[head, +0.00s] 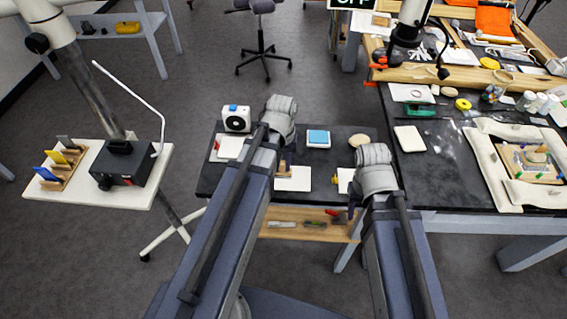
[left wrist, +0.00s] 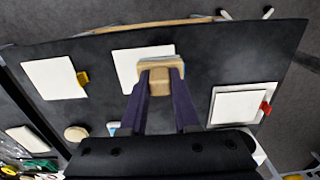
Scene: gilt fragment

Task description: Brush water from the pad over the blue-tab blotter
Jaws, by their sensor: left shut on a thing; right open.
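My left gripper (head: 283,163) is shut on a wooden-handled brush (left wrist: 160,80), held over the middle white blotter (head: 293,182). That blotter also shows in the left wrist view (left wrist: 128,68), partly covered by the brush. No blue tab can be made out clearly; whether the brush touches the blotter cannot be told. The blue pad (head: 318,137) sits in a white tray behind; its edge shows beside my left fingers in the left wrist view (left wrist: 113,127). My right gripper (head: 353,195) is open, low by the table's front edge; its fingertips are hard to see.
The dark table (left wrist: 220,60) also bears a yellow-tab blotter (left wrist: 55,78) and a red-tab blotter (left wrist: 240,104) on opposite sides. A round wooden disc (head: 359,140) and a white box (head: 236,118) stand at the back. A wooden shelf (head: 290,231) with tools lies below the front edge.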

